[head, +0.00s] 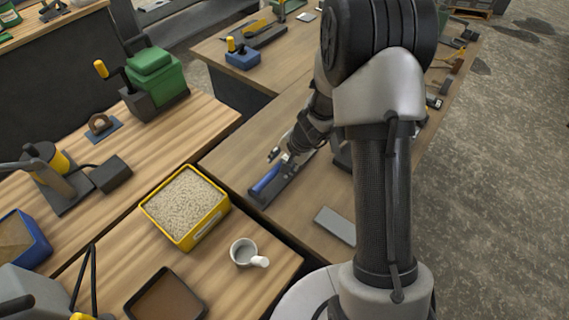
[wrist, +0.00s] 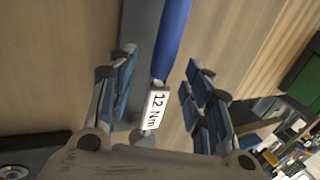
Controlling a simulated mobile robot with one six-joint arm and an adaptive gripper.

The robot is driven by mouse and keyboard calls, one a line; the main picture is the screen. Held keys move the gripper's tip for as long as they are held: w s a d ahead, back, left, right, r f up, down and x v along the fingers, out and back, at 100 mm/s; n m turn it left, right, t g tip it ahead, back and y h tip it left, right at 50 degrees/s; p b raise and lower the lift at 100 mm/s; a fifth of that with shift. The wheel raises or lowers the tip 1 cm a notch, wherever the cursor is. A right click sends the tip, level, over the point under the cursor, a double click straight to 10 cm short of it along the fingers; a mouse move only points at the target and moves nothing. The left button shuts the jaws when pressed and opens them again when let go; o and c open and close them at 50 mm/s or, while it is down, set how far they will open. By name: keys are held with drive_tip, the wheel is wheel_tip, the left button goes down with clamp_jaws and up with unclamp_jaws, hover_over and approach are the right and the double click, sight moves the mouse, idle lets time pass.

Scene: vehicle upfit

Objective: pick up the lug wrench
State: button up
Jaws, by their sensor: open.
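A blue-handled tool (head: 265,181) lies along a dark grey holder (head: 284,180) on the wooden bench. I cannot tell for sure whether it is the lug wrench. In the wrist view, the blue handle (wrist: 172,40) runs up from between my fingers, beside a grey bar (wrist: 138,50). A white label reading "12 Nm" (wrist: 155,108) shows near the handle's lower end. My gripper (head: 277,155) is open above the holder, its blue-padded fingers on either side of the handle in the wrist view (wrist: 163,95). My arm hides part of the bench.
A yellow bin of pellets (head: 225,207), a white mug (head: 243,252) and a brown tray (head: 165,300) stand at the near left. A grey flat block (head: 336,225) lies on the bench near my arm. A green machine (head: 153,75) stands farther left.

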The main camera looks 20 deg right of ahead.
drive_tip(key=x, duration=0.2)
drive_tip(key=shift+w+a+f+b, duration=0.1)
drive_tip(key=shift+w+f+b, duration=0.05)
drive_tip(key=shift+f+b, duration=0.2)
drive_tip(key=shift+c, duration=0.5)
clamp_jaws()
